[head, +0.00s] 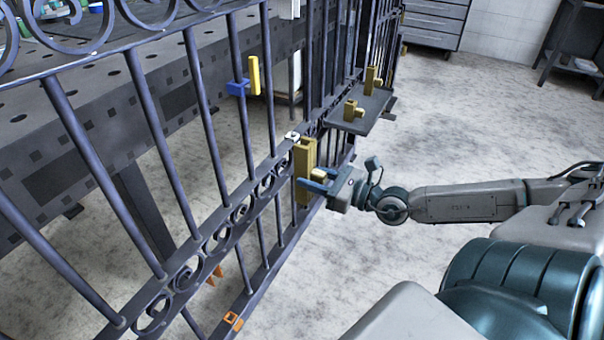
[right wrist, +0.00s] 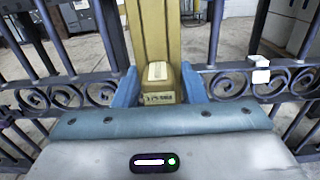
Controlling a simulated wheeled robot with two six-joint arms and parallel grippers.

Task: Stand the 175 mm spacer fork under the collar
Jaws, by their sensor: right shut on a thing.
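The spacer fork (head: 304,172) is a tall yellow-ochre channel, roughly upright in front of the gate. My right gripper (head: 320,183) is shut on it from the right. In the right wrist view the blue fingers of my right gripper (right wrist: 160,88) lie on both sides of the fork (right wrist: 153,35). Its small label is too blurred to read for sure. A blue piece with a yellow upright tab (head: 238,88), perhaps the collar, sits on a gate bar, up and left of the fork. The fork's lower end is partly behind the gripper; I cannot tell whether it touches anything.
The dark scrollwork gate (head: 205,120) fills the left. A white block (head: 291,136) is on its middle rail. A shelf (head: 362,118) holds two shorter yellow pieces. An orange bracket (head: 232,321) is on the bottom rail. A dark perforated table (head: 60,120) stands behind.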

